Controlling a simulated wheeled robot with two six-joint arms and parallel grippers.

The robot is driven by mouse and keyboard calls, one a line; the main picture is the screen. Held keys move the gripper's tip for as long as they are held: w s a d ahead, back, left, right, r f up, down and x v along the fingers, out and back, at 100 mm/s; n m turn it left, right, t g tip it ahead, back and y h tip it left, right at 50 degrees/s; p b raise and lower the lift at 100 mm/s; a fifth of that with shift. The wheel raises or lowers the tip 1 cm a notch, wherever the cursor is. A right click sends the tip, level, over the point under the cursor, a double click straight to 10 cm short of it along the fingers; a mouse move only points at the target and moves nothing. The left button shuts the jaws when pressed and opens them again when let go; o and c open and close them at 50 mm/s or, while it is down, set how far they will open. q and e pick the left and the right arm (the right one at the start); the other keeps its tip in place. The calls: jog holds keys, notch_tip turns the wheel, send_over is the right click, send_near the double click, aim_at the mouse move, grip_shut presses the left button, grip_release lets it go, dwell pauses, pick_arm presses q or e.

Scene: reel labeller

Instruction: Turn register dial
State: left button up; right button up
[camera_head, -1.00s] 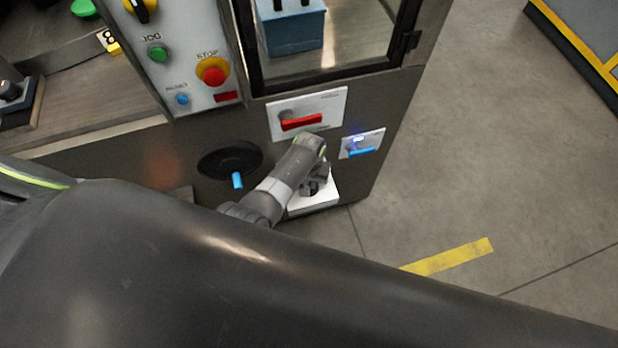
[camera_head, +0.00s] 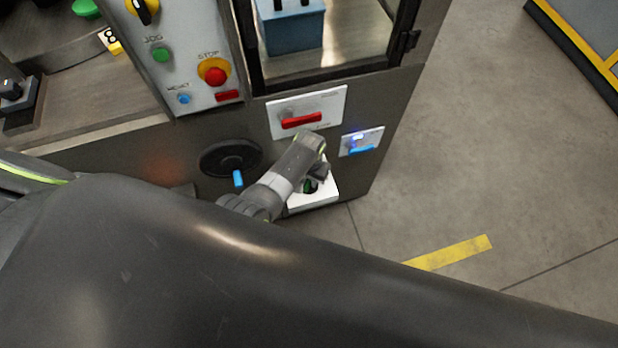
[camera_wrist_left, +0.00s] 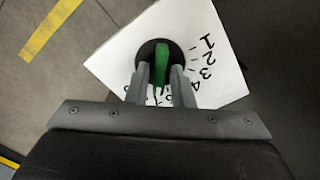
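The register dial is a black disc with a green grip bar (camera_wrist_left: 161,62) on a white plate (camera_wrist_left: 215,50) printed with black numbers. The plate also shows low on the machine front in the head view (camera_head: 325,195). My left gripper (camera_wrist_left: 160,72) points at the dial, one finger on each side of the green bar. Narrow gaps seem to show between fingers and bar, so it looks open around the bar. In the head view the left gripper (camera_head: 317,172) partly hides the dial. Some numbers are hidden behind the fingers. My right gripper is not in view.
Near the dial are a red handle (camera_head: 301,121), a blue-lit switch (camera_head: 361,149) and a black handwheel (camera_head: 228,157) with a blue knob. A control panel (camera_head: 190,60) with a red stop button is above. Open floor lies to the right.

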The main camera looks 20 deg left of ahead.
aim_at(309, 181)
pick_arm(q)
jog(key=shift+o, duration=1.1)
jog(key=shift+r, duration=0.1)
jog(key=shift+r, duration=0.25)
notch_tip(309, 181, up, 17)
jog(key=p, duration=0.1)
jog(key=shift+f+p, duration=0.15)
jog(key=shift+p, duration=0.2)
